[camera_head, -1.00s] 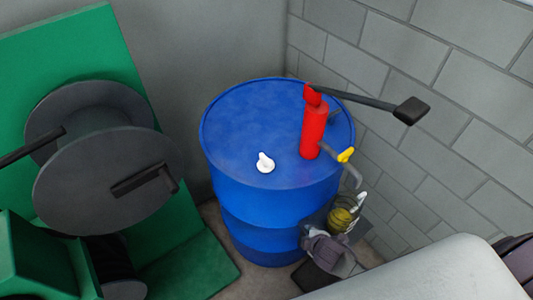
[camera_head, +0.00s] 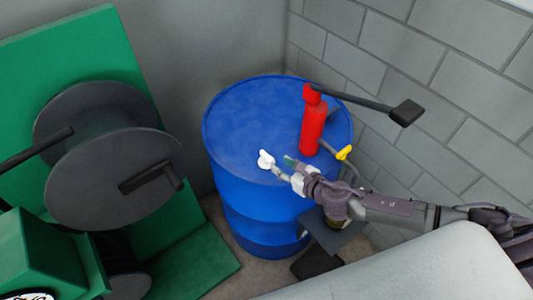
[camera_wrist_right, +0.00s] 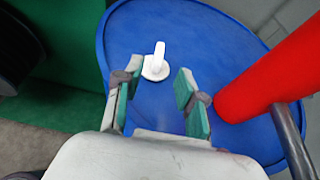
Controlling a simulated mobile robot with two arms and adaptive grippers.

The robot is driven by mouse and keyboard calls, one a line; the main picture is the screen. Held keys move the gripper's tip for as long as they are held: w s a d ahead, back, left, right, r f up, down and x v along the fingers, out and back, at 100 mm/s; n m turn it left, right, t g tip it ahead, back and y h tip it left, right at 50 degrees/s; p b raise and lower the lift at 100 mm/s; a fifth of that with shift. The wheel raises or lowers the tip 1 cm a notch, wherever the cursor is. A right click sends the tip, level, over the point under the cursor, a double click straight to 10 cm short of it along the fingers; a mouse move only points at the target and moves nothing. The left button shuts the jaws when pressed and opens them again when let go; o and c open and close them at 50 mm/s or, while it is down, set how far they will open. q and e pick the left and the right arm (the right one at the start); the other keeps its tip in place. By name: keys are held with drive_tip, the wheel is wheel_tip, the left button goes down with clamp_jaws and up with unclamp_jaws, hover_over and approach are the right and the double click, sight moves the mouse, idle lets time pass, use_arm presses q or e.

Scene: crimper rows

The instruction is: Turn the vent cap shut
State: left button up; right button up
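The white vent cap (camera_head: 265,158) sits on the top of the blue drum (camera_head: 240,118), left of the red pump. It also shows in the right wrist view (camera_wrist_right: 156,66), with its raised tab pointing up and away from the gripper. My right gripper (camera_head: 283,166) is over the drum top, just right of the cap. In the wrist view my right gripper (camera_wrist_right: 151,85) is open and empty, its teal pads spread apart. The cap appears ahead of the gap between them, with no visible contact. My left gripper is not in view.
A red hand pump (camera_head: 313,122) with a black lever (camera_head: 375,103) and yellow valve handle (camera_head: 344,153) stands on the drum's right side. A green stand with a grey reel (camera_head: 110,178) is at left. A block wall (camera_head: 440,80) borders the right.

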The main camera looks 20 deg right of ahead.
sight(267, 156)
drive_tip(key=x, duration=0.9)
clamp_jaws()
